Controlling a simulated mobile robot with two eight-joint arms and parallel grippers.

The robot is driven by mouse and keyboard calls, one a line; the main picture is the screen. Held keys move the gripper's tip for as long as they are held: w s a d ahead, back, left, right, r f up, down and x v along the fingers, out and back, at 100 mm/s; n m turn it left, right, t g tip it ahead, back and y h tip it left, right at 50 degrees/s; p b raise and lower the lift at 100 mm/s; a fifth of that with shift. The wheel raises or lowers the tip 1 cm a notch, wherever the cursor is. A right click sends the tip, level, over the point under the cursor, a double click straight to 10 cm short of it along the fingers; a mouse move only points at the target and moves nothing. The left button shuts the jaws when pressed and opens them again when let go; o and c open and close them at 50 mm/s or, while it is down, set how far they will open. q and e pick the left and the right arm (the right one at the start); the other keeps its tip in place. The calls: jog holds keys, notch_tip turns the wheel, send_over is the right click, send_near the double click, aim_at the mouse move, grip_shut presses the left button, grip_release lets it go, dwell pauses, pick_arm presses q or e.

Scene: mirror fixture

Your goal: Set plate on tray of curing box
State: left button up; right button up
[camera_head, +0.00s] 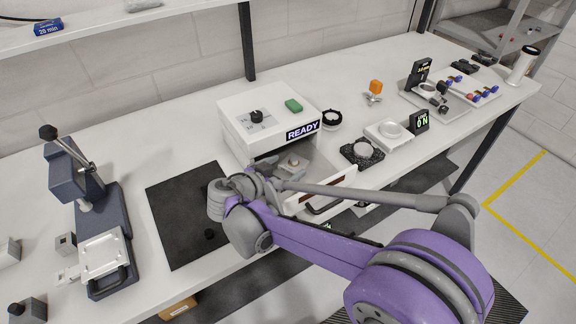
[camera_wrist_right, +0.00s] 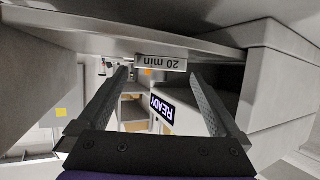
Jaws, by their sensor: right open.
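The curing box (camera_head: 268,118) is white, with a knob, a green block on top and a READY label. Its front is open and the tray (camera_head: 325,178) is drawn out. A small light-coloured piece with a raised middle (camera_head: 294,163) sits on the tray; I cannot tell for sure that it is the plate. My right gripper (camera_head: 279,174) is at the box's open front, partly hiding the tray. In the right wrist view, the right gripper (camera_wrist_right: 158,78) has its fingers apart, with nothing clearly held; the READY label (camera_wrist_right: 162,108) shows behind. My left gripper is out of view.
A dark mat (camera_head: 180,215) lies left of the box. A blue clamp press (camera_head: 90,190) stands at far left. A dark fixture (camera_head: 362,153) and a white scale-like device (camera_head: 390,134) stand right of the box. A shelf (camera_head: 110,30) overhangs the back left.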

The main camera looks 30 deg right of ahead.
jog(key=v, duration=1)
jog(key=shift+s+a, duration=0.1)
jog(key=shift+a, duration=0.05)
